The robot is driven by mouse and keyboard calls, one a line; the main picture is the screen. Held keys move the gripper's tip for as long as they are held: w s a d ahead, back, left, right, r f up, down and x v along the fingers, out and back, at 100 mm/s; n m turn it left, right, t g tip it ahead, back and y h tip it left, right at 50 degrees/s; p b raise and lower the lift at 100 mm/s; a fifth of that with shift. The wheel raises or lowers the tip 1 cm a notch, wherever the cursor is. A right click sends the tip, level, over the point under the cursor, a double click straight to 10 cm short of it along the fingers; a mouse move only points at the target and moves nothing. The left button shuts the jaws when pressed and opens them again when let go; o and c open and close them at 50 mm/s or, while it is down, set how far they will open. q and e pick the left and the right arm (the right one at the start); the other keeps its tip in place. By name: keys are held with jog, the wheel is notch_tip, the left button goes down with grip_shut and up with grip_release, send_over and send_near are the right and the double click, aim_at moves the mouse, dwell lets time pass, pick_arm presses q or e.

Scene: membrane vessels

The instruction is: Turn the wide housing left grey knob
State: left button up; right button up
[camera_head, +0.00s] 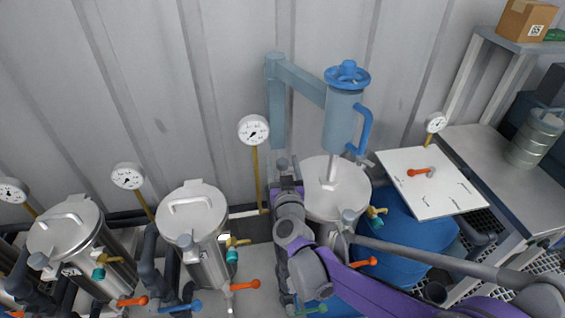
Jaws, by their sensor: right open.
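The wide housing (352,198) is the steel vessel with a pale round lid right of the middle, under a blue lift arm. A small grey knob (349,215) shows at the front of its lid. My right gripper (284,168) is at the left rim of the lid, at the end of my purple and grey arm. It is open. The left grey knob is hidden or cannot be told apart from the gripper there, so contact cannot be told. My left gripper is not in view.
The blue lift arm (300,85) with a blue handwheel (347,76) stands over the housing. A gauge (253,130) on a yellow stem rises left of my gripper. A narrower steel vessel (192,210) stands further left. A white panel (445,195) with a red handle is at right.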

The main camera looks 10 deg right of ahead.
jog(key=shift+w, duration=0.25)
grip_shut()
jog(key=shift+a+f+m+h+b, duration=0.1)
jog(key=shift+m+h+b, duration=0.7)
jog(key=shift+h+b, duration=0.35)
jog(key=shift+m+g+h, duration=0.5)
jog(key=shift+m+h, duration=0.2)
jog(key=shift+h, duration=0.45)
grip_release()
